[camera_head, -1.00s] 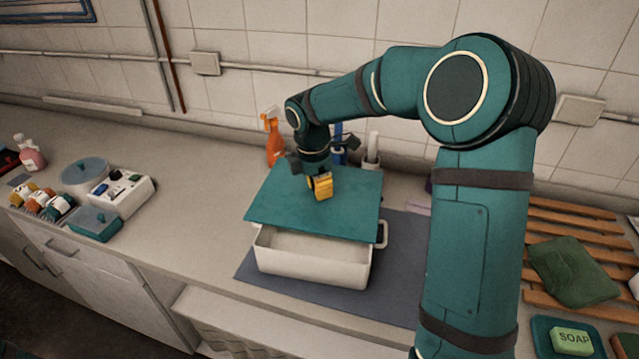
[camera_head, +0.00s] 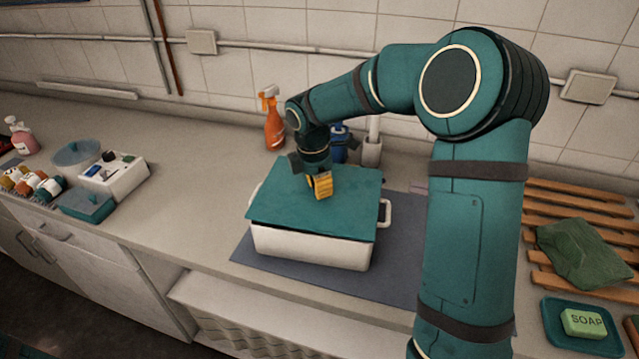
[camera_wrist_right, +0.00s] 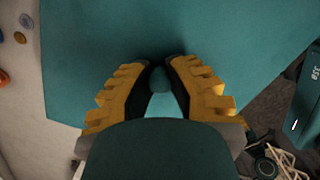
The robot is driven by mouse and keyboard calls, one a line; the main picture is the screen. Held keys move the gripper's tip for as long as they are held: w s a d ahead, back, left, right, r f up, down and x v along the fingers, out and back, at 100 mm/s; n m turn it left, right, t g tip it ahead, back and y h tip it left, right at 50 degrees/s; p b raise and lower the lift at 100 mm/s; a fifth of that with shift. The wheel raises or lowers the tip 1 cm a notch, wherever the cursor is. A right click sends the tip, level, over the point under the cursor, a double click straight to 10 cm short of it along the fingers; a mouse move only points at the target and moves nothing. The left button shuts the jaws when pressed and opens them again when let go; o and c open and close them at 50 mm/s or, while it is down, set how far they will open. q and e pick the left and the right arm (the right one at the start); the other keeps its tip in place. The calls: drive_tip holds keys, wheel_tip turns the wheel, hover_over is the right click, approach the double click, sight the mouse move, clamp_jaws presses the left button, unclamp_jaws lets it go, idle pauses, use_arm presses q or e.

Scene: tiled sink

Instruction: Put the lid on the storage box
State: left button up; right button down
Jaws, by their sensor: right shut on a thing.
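The storage box (camera_head: 312,248) is a white rectangular bin with a side handle, standing on a dark mat on the counter. The flat teal lid (camera_head: 345,210) lies over the box's opening and covers nearly all of it. A thin dark gap shows along the front edge, so I cannot tell whether it is fully seated. My right gripper (camera_head: 321,189) points down at the lid's middle. In the right wrist view its yellow fingers (camera_wrist_right: 162,82) are shut on the lid's small teal knob, with the lid (camera_wrist_right: 160,30) spreading below. My left gripper is not in view.
An orange spray bottle (camera_head: 272,122), a blue bottle (camera_head: 339,143) and a white holder (camera_head: 371,150) stand behind the box. A wooden rack (camera_head: 545,217) and soap dish (camera_head: 583,345) are at right. Counter between is clear.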

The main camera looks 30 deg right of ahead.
drive_tip(key=shift+f, duration=0.3)
idle(0.9)
drive_tip(key=shift+p, duration=0.6)
idle(0.9)
drive_tip(key=shift+f, duration=0.4)
idle(1.4)
drive_tip(key=shift+c, duration=1.7)
unclamp_jaws()
drive_tip(key=shift+r+p, duration=1.5)
drive_tip(key=shift+r, duration=0.05)
drive_tip(key=shift+r+p, duration=1.75)
drive_tip(key=shift+r, duration=0.25)
